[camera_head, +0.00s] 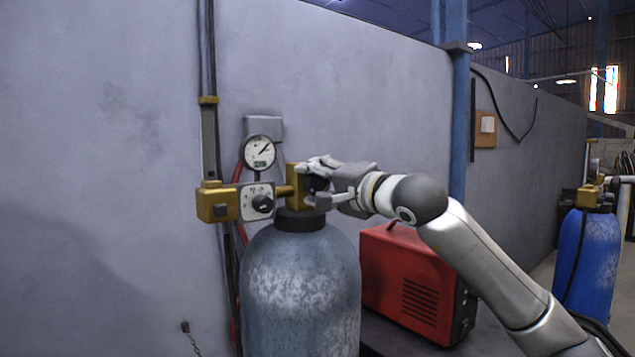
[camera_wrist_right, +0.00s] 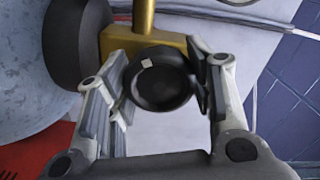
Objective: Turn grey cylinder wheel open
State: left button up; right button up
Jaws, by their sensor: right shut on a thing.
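The grey cylinder (camera_head: 300,290) stands upright against the wall, with a brass valve (camera_head: 294,182) and black collar on top. Its black wheel (camera_wrist_right: 160,80) faces the wrist camera on the brass block, with a small pale mark near its upper left. My right gripper (camera_head: 318,183) reaches in from the right at the valve and hides most of the wheel in the head view. In the right wrist view its two fingers (camera_wrist_right: 160,88) are closed on opposite sides of the wheel. My left gripper is in neither view.
A dial gauge (camera_head: 258,152) and a regulator with a black knob (camera_head: 262,204) sit left of the valve. A red machine (camera_head: 415,285) stands right of the cylinder, below my arm. A blue cylinder (camera_head: 586,262) stands farther right. The wall is close behind.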

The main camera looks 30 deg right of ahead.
jog(key=shift+f+n, duration=0.1)
jog(key=shift+n, duration=0.2)
jog(key=o, duration=1.1)
jog(key=shift+c, duration=0.2)
jog(key=shift+s, duration=0.15)
jog(key=s, duration=1.1)
jog(key=shift+s+d, duration=0.3)
jog(key=shift+d, duration=0.1)
